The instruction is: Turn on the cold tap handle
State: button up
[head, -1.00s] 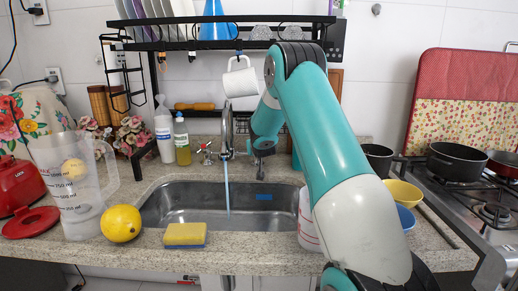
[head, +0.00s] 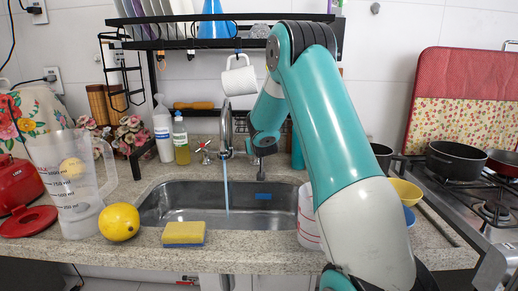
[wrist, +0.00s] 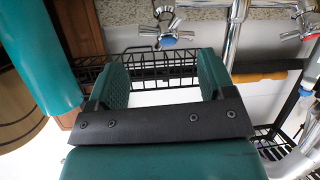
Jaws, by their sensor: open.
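The cold tap handle (wrist: 168,40), a metal cross with a blue mark, shows at the top of the wrist view, beyond the fingertips. In the head view my arm and wrist hide it. My gripper (wrist: 162,62) is open and empty, its two green fingers apart and pointing towards the handle; I see no contact. In the head view my wrist is right of the faucet (head: 226,128), above the sink, with the fingers mostly hidden. A red-marked tap handle (wrist: 304,30) is at the right of the wrist view and left of the faucet in the head view.
A thin bluish stream runs from the faucet into the sink (head: 180,202). A black rack (head: 200,45) with a hanging white mug (head: 238,78) is above. A black wire basket (wrist: 165,72) appears beyond my fingers. Bottles (head: 163,130) stand left of the taps.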

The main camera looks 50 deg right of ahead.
jog(key=v, duration=0.3)
jog(key=shift+s, duration=0.1)
dwell(0.4)
